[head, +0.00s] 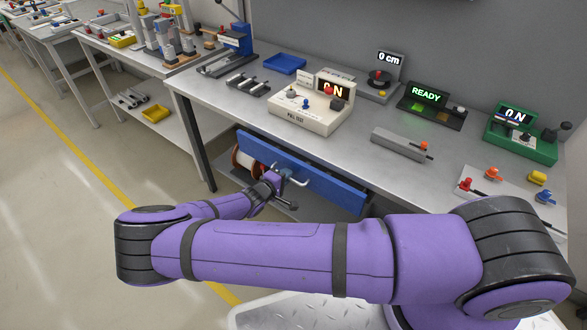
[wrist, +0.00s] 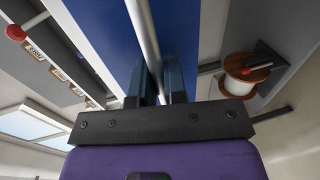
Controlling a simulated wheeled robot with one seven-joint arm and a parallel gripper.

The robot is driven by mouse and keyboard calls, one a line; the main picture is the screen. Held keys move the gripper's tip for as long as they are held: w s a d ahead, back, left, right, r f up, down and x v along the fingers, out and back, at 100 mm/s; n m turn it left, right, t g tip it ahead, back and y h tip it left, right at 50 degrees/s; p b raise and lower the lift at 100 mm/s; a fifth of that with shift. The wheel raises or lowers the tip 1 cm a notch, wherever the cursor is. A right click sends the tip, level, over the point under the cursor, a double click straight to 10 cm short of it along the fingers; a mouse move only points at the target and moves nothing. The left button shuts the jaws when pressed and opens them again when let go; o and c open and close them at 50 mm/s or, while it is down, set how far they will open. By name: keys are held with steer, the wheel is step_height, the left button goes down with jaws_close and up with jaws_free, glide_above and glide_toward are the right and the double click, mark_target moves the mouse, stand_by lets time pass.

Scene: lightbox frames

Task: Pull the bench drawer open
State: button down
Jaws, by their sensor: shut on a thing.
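The bench drawer has a blue front (head: 325,182) and sits under the front edge of the grey workbench (head: 225,95). Its silver bar handle (wrist: 143,35) runs between my gripper's fingers in the wrist view. My gripper (wrist: 158,82) is shut on this handle, with the blue drawer front (wrist: 105,45) close beyond it. In the head view my gripper (head: 279,178) is at the middle-left of the drawer front, and the arm hides part of the area below. I cannot tell how far the drawer stands out.
A cable spool (head: 243,160) is beside the drawer's left end; it also shows in the wrist view (wrist: 240,72). Test devices, including a cream pull-test box (head: 312,112), stand on the bench. Open floor (head: 60,200) lies to the left.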

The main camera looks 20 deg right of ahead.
steer(key=f+v, duration=0.2)
steer(key=v, duration=0.9)
steer(key=shift+s+a, duration=0.35)
steer(key=shift+a, duration=0.1)
steer(key=shift+f, duration=0.2)
steer(key=c, duration=1.2)
jaws_free()
steer(key=v, duration=1)
steer(key=shift+s+a+r, duration=0.1)
steer(key=shift+s+a, duration=0.1)
steer(key=shift+a, duration=0.1)
